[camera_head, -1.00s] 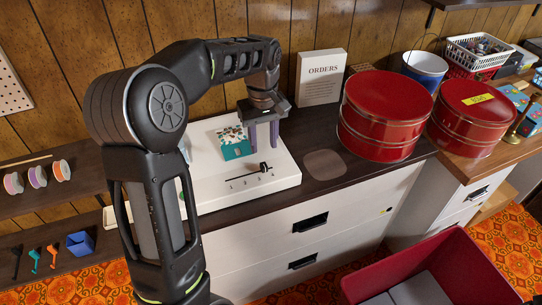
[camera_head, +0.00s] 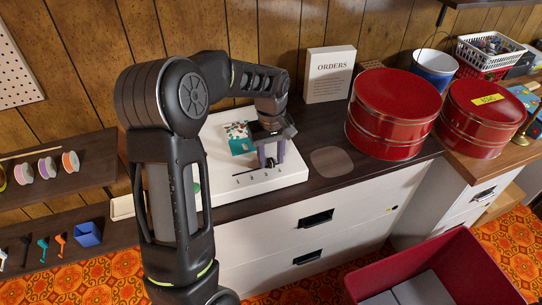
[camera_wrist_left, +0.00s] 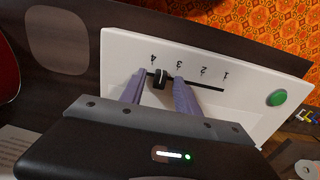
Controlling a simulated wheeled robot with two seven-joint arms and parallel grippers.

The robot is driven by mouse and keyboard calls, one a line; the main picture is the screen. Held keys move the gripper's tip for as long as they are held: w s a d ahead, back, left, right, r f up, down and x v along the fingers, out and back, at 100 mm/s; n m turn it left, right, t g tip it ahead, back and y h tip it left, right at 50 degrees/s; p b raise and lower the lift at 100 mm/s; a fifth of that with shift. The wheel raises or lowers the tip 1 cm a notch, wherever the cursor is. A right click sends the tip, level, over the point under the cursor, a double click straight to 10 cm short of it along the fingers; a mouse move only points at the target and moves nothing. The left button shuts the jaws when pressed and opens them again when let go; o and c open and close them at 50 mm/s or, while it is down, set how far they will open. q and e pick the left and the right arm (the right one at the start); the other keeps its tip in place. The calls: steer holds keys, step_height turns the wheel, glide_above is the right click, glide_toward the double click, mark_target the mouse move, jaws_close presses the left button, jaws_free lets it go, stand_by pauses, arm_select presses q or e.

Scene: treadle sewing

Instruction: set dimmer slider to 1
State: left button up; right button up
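The dimmer slider is a black knob (camera_wrist_left: 160,77) in a straight black slot (camera_wrist_left: 205,87) marked 1 to 4, on a white panel (camera_wrist_left: 235,62). In the left wrist view the knob sits between marks 4 and 3, nearer 4. My left gripper (camera_wrist_left: 159,88) is open, its two purple fingers on either side of the knob with a gap on each side. In the head view this gripper (camera_head: 271,154) is over the slot's right part and partly hides the knob. My right gripper is not in view.
A green button (camera_wrist_left: 276,97) is on the panel beyond mark 1. A teal patterned block (camera_head: 238,139) stands behind the slot, close to my left gripper. Red round tins (camera_head: 393,112) stand to the right. The counter beside the panel is clear around a flat round patch (camera_head: 332,161).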

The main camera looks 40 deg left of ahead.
arm_select(q)
steer(key=shift+c, duration=0.4)
jaws_close()
stand_by(1.0)
